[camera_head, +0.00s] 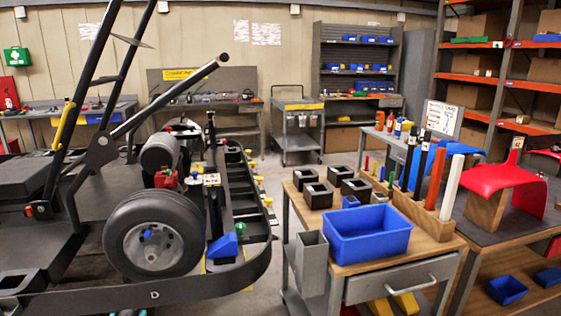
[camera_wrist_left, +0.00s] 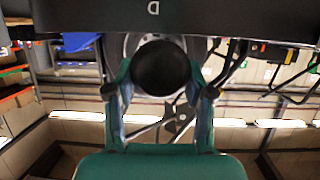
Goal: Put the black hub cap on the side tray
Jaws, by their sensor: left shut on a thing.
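In the left wrist view a round black hub cap (camera_wrist_left: 160,64) sits between the two teal fingers of my left gripper (camera_wrist_left: 160,78). The fingers are shut on its sides. Behind it, part of the kart's wheel hub shows, and the dark bumper with a letter D runs along the top. In the head view the kart's wheel (camera_head: 155,236) has a bare grey hub with a small blue piece at its centre. A long black tray with compartments (camera_head: 237,188) runs beside the wheel. I cannot tell whether this is the side tray. My right gripper is not in view.
A wooden-topped cart (camera_head: 440,245) stands to the right, with a blue bin (camera_head: 368,232), several black square holders and coloured rods. A red seat (camera_head: 505,188) stands on the bench beyond. The black kart bumper (camera_head: 235,272) curves in front of the wheel. Some floor shows between kart and cart.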

